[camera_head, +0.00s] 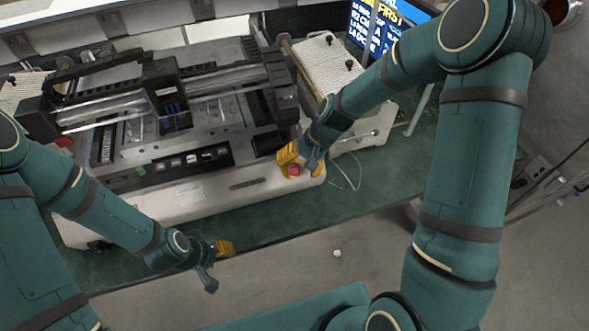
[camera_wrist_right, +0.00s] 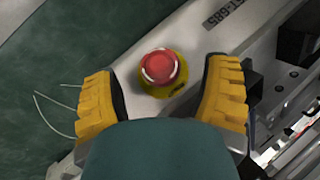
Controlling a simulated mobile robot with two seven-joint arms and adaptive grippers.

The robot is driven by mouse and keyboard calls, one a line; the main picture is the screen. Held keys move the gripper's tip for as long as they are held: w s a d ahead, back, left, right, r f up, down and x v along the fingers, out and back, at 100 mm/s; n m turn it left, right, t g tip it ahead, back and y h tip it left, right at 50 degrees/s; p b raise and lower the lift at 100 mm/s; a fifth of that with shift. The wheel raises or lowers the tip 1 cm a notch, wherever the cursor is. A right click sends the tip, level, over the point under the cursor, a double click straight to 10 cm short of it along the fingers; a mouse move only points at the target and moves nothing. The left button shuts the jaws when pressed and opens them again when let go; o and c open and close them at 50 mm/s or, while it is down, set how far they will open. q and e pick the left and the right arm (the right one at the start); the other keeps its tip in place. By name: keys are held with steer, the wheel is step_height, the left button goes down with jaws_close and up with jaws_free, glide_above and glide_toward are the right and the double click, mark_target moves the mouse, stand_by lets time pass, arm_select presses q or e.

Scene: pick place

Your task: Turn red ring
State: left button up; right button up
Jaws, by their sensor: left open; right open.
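The red ring (camera_head: 293,170) is a round red knob on a yellow base, at the front right corner of the grey machine (camera_head: 205,195). In the right wrist view the red ring (camera_wrist_right: 159,67) sits between and slightly beyond the yellow fingertips. My right gripper (camera_head: 304,160) is open around the knob, with a gap on both sides, and I see no contact. Its fingers also show in the right wrist view (camera_wrist_right: 163,90). My left gripper (camera_head: 218,263) is open and empty in front of the bench's front edge, well left of the ring.
The machine's dark gantry (camera_head: 170,90) stands behind the ring. A white box (camera_head: 325,65) with black knobs stands behind my right forearm, with a screen (camera_head: 385,25) beyond it. Thin wires (camera_head: 348,175) lie on the green bench (camera_head: 390,165) right of the ring.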

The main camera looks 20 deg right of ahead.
steer(key=v, duration=0.9)
steer(key=shift+s+d+r, duration=0.1)
steer(key=shift+r, duration=0.05)
steer(key=s+a+f, duration=0.3)
steer(key=s+f, duration=0.1)
steer(key=f, duration=0.2)
steer(key=s+a+f+n, duration=0.1)
steer(key=s+a+f, duration=0.2)
steer(key=s+f, duration=0.2)
steer(key=s+a+f+n+t+h, duration=0.1)
steer(key=s+a+f, duration=0.2)
steer(key=f, duration=0.6)
steer(key=shift+s+a, duration=0.2)
steer(key=shift+s, duration=0.5)
